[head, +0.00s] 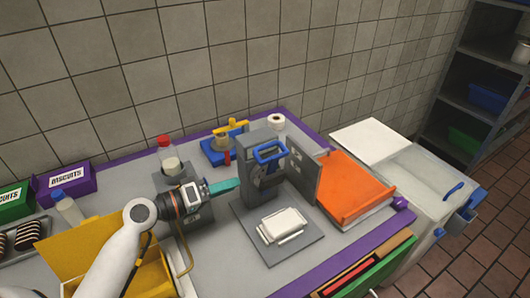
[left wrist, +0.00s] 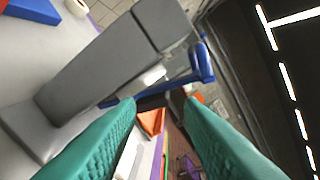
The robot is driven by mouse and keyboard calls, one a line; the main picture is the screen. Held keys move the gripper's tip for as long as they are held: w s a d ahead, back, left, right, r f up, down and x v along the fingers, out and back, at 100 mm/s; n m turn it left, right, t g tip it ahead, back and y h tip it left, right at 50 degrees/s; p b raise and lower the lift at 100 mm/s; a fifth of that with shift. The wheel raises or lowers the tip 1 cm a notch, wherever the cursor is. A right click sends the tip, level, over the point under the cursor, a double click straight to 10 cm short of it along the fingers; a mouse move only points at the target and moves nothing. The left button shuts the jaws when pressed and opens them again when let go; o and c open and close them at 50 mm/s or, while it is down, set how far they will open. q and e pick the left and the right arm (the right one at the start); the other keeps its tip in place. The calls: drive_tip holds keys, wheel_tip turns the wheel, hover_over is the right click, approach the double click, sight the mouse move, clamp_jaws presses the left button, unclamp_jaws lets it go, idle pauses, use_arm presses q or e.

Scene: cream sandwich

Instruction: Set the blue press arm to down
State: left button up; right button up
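The blue press arm (head: 270,152) is a loop-shaped handle near the top of the grey press (head: 254,178), raised and tilted in the head view. In the left wrist view the blue arm (left wrist: 203,62) crosses just past the fingertips, beside the grey press column (left wrist: 105,65). My left gripper (head: 237,184) has teal fingers and points right at the press, left of and lower than the handle in the picture. Its fingers (left wrist: 160,102) are apart with nothing clearly held. I cannot tell whether they touch the arm. My right gripper is not in view.
A grey plate (head: 249,235) with white slabs (head: 282,226) lies in front of the press. A grey upright panel (head: 304,166) and orange tray (head: 353,188) stand to its right. A red-capped jar (head: 169,160), blue-yellow device (head: 225,145) and yellow box (head: 84,246) are to the left.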

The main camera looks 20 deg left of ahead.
sight(260, 146)
use_arm(q)
wheel_tip(260, 146, up, 6)
drive_tip(key=w+a+n, duration=0.1)
drive_tip(key=a+n, duration=0.1)
drive_tip(key=n, duration=0.4)
drive_tip(key=shift+t+h, duration=0.4)
drive_tip(key=p+x, duration=0.3)
drive_tip(key=x, duration=0.8)
drive_tip(key=shift+s+d, duration=0.1)
drive_tip(key=shift+s, duration=0.05)
drive_tip(key=shift+w+d+f, duration=0.1)
drive_tip(key=shift+w+d, duration=0.35)
drive_tip(key=shift+w, duration=0.05)
drive_tip(key=shift+c, duration=0.5)
clamp_jaws()
